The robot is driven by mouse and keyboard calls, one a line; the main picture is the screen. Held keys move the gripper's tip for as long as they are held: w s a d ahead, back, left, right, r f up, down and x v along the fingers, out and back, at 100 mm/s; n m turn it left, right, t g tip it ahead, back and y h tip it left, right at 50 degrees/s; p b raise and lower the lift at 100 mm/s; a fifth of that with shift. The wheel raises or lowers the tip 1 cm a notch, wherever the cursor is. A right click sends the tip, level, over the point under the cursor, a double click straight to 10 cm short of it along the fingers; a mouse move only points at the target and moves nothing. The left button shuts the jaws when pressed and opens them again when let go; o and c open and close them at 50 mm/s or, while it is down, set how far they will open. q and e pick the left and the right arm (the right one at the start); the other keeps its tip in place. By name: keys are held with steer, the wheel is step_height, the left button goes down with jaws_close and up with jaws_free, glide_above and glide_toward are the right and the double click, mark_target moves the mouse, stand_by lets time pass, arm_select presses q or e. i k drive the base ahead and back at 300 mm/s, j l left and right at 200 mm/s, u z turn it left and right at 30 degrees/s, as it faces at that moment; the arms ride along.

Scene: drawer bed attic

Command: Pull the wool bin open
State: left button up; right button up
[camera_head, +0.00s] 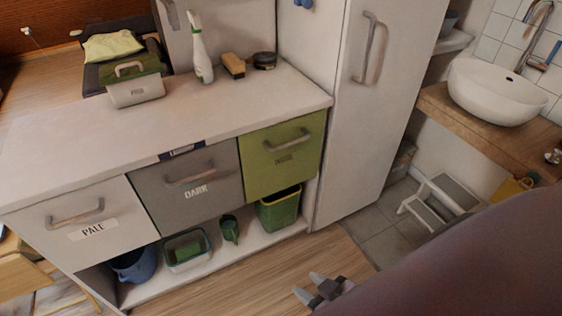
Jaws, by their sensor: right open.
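The cabinet front has three bin fronts in a row. The green one (283,155) at the right has a grey bar handle (287,140) and a small label too faint to read for certain; the other two read differently, so it appears to be the wool bin. It looks shut, flush with its neighbours. The grey bin marked DARK (215,205) and the white bin marked PALE (60,240) also look shut. My right gripper (309,286) is open and empty, low over the wooden floor, in front of and below the green bin, well apart from its handle. My left gripper is out of view.
A lower shelf holds a green bucket (279,214), a green cup (229,230), a tub (187,250) and a blue pail (134,266). A tall white cupboard (350,110) stands right of the bins. A step stool (440,200) is farther right. The floor before the green bin is clear.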

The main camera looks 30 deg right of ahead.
mark_target(275, 158)
steer(key=i+l+z, duration=0.1)
steer(key=l, duration=0.25)
steer(key=i+l+z, duration=0.1)
steer(key=l, duration=0.25)
steer(key=i+l+z, duration=0.1)
steer(key=l, duration=0.25)
steer(key=i+l+z, duration=0.1)
steer(key=l, duration=0.25)
steer(key=i+l+z, duration=0.1)
steer(key=i+l, duration=0.15)
steer(key=l, duration=0.1)
